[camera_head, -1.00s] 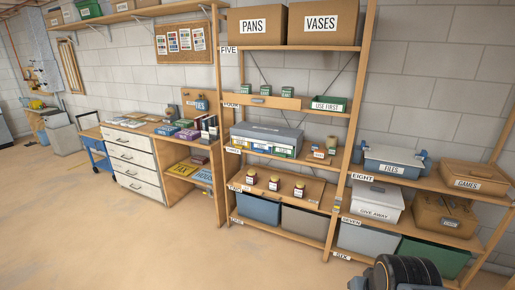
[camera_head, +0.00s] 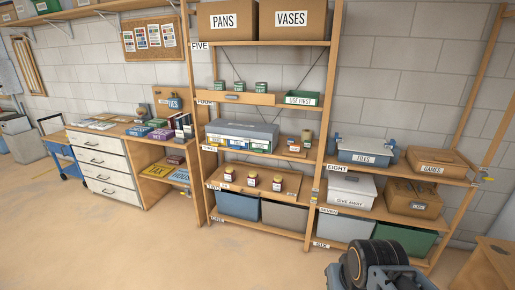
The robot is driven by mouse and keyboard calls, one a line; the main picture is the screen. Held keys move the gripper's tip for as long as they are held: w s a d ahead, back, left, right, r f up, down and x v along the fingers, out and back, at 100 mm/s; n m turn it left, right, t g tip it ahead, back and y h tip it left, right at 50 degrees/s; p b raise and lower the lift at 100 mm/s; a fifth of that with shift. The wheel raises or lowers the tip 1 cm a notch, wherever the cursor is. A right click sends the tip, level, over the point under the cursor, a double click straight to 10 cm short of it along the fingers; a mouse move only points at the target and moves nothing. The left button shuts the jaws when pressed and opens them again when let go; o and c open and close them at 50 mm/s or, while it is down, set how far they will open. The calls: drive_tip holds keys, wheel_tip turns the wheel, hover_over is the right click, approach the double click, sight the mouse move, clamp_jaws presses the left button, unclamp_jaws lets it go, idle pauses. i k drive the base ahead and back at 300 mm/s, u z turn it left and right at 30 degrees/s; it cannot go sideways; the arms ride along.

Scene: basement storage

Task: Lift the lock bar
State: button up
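I cannot single out a lock bar for certain in the head view. A grey fitting with a yellow part (camera_head: 484,178) sits on the right post of the right-hand shelf unit, but it is too small to make out. A blue-grey FILES box (camera_head: 366,151) with blue side clasps stands on the shelf marked EIGHT. A dark, rounded part of my own arm shows at the bottom right, in front of the shelves. My gripper's fingers do not show.
Shelves hold a GIVE AWAY box (camera_head: 350,190), a GAMES case (camera_head: 436,162), a grey lidded box (camera_head: 242,133) and several jars. A white drawer unit (camera_head: 105,168) stands left. A wooden box (camera_head: 490,265) is at the lower right. The front-left floor is clear.

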sight(245, 139)
drive_tip(key=z, duration=0.1)
drive_tip(key=i, duration=1.45)
drive_tip(key=u, duration=0.9)
drive_tip(key=i, duration=1.05)
drive_tip(key=u, duration=0.75)
